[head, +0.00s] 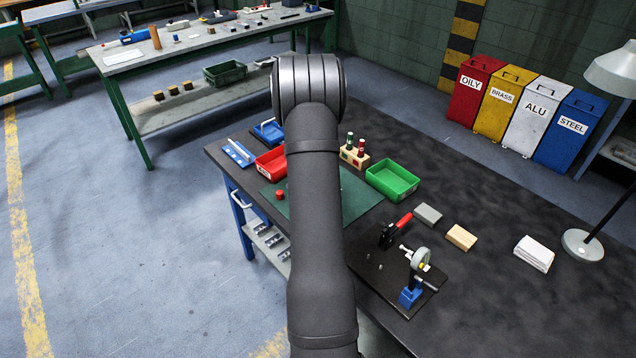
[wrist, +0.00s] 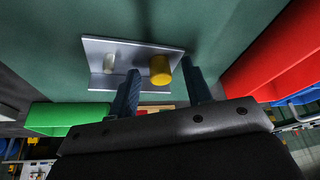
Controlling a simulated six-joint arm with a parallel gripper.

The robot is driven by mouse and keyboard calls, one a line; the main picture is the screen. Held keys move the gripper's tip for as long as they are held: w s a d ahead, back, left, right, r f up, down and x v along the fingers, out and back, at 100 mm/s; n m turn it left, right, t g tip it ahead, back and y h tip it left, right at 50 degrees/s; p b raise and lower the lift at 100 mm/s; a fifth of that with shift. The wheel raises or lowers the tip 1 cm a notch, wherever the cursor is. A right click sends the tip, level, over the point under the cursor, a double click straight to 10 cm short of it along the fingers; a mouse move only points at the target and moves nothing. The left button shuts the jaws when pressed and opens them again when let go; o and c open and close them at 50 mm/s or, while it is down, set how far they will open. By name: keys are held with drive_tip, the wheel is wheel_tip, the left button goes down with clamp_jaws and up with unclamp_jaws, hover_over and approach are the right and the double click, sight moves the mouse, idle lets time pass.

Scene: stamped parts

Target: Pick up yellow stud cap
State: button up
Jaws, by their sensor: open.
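The yellow stud cap (wrist: 160,70) stands on a light metal plate (wrist: 137,50) on the green mat, in the wrist view. A short pale stud (wrist: 109,63) stands on the plate's left part. My gripper (wrist: 160,67) is open, its two dark fingers seen on either side of the yellow cap in that view, with clear gaps beside it. I cannot tell how far the fingertips are from the plate. In the head view my arm hides the gripper, the plate and the yellow cap.
A red bin (head: 271,163) and a green bin (head: 392,180) stand by the green mat (head: 358,196). A red cap (head: 280,194) sits near the mat's left edge. A wooden block with bottles (head: 354,155) stands behind. A clamp fixture (head: 410,270) is at the front right.

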drive_tip(key=shift+c, duration=0.5)
clamp_jaws()
